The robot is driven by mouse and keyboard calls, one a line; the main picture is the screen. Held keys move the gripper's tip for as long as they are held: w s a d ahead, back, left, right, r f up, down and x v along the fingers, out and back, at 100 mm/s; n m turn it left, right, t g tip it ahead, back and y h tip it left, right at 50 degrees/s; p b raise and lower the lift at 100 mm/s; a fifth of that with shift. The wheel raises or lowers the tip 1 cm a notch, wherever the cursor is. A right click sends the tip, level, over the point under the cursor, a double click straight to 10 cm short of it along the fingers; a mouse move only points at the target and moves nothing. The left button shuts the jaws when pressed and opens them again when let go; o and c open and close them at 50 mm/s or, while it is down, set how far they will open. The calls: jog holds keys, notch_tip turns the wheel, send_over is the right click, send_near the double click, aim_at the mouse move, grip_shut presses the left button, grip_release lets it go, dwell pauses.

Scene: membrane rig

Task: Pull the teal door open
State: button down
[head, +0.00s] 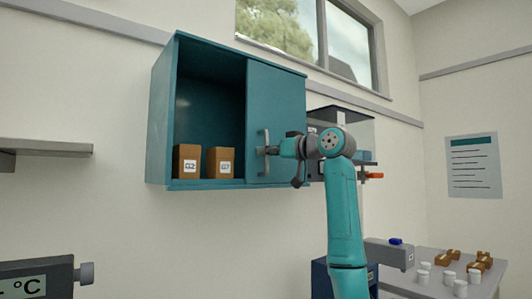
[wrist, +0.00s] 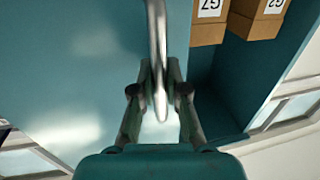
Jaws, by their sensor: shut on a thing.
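The teal door (head: 283,95) covers the right half of a teal wall cabinet (head: 160,120). The cabinet's left half is uncovered and shows its dark inside. A grey vertical bar handle (head: 263,170) stands on the door near its left edge. My gripper (head: 270,150) reaches in from the right and is shut on this handle. In the wrist view the two fingers (wrist: 153,92) pinch the shiny handle (wrist: 157,35) from both sides. The door's face (wrist: 70,60) fills the left of that view, with the opening to its right.
Two brown labelled boxes (head: 187,161) (head: 219,162) stand on the cabinet floor in the uncovered half. A grey shelf (head: 45,147) is at the left. A dark-topped unit (head: 345,118) is on the right, behind my arm. A bench (head: 430,280) with white jars stands at lower right.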

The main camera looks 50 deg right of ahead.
jog(key=c, duration=1.2)
grip_release()
jog(key=s, duration=0.8)
jog(key=s+a, duration=0.1)
jog(key=s, duration=0.3)
